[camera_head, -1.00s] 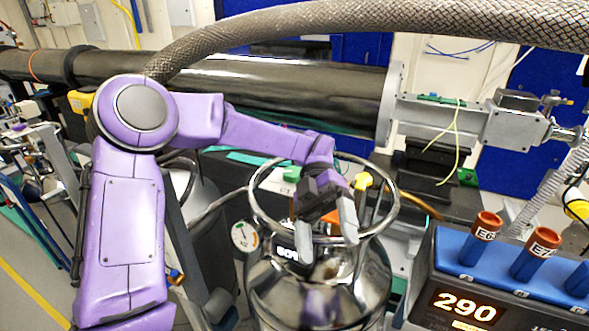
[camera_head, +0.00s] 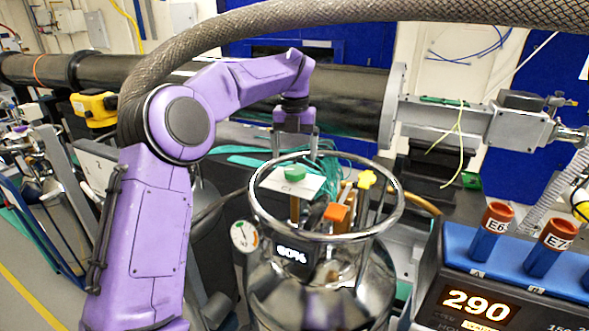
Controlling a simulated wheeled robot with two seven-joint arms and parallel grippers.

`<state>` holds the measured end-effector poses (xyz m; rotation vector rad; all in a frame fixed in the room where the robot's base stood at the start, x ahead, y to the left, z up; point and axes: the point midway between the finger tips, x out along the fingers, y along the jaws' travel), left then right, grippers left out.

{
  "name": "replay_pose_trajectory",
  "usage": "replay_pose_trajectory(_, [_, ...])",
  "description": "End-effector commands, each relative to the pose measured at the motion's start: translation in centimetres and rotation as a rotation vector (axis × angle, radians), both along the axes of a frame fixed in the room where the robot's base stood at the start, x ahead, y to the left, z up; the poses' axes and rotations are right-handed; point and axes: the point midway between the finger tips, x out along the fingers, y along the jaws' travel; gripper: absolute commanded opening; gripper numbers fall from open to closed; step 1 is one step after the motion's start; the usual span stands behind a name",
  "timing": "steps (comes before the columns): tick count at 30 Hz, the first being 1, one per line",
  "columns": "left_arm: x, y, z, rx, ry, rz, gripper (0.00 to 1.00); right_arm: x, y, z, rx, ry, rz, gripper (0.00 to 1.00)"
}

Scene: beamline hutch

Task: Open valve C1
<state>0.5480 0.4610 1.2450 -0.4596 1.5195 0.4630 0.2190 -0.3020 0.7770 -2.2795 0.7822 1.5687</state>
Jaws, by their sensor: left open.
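A steel dewar (camera_head: 320,290) stands at the lower centre with a metal ring (camera_head: 397,215) around its top. My right gripper is not in view.
A gauge (camera_head: 244,236) and a display reading 80% (camera_head: 292,254) sit on the dewar. A braided hose (camera_head: 235,35) arches over my arm. A dark beam pipe (camera_head: 350,100) runs behind. A controller reading 290 (camera_head: 480,305) with tubes E6 (camera_head: 492,232) and E7 (camera_head: 550,247) stands at right.

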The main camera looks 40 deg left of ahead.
Motion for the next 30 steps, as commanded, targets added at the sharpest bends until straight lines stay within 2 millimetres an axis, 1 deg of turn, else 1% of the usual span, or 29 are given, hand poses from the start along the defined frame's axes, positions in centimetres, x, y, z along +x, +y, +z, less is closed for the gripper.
replay_pose_trajectory(1, [-0.1,0.0,-1.1,-0.001,0.004,-0.002,0.89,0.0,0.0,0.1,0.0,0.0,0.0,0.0])
replay_pose_trajectory(3, [-0.1,0.0,-2.5,-0.002,0.003,-0.001,0.89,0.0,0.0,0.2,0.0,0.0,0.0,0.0])
replay_pose_trajectory(7, [0.0,-0.1,-4.2,-0.002,0.001,-0.002,0.89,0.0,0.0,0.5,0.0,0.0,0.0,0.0])
replay_pose_trajectory(11, [0.0,-0.1,-4.9,-0.002,0.0,-0.001,0.89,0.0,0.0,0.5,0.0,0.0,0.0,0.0])
replay_pose_trajectory(17, [0.0,-0.1,-5.0,-0.002,0.0,-0.001,0.89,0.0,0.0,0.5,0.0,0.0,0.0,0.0])
replay_pose_trajectory(20, [0.0,-0.1,-5.0,-0.003,0.001,-0.001,0.6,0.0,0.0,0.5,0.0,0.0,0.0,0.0])
replay_pose_trajectory(21, [0.0,-0.1,-5.0,-0.003,0.001,-0.002,0.47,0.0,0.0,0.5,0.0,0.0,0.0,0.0])
replay_pose_trajectory(22, [0.0,-0.1,-5.0,-0.003,0.001,-0.002,0.37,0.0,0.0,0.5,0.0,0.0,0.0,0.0])
replay_pose_trajectory(23, [0.0,-0.1,-5.0,-0.003,0.001,-0.002,0.33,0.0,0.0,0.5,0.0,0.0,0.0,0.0])
replay_pose_trajectory(30, [0.0,-0.1,-5.0,-0.003,-0.001,0.011,0.33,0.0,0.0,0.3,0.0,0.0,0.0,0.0])
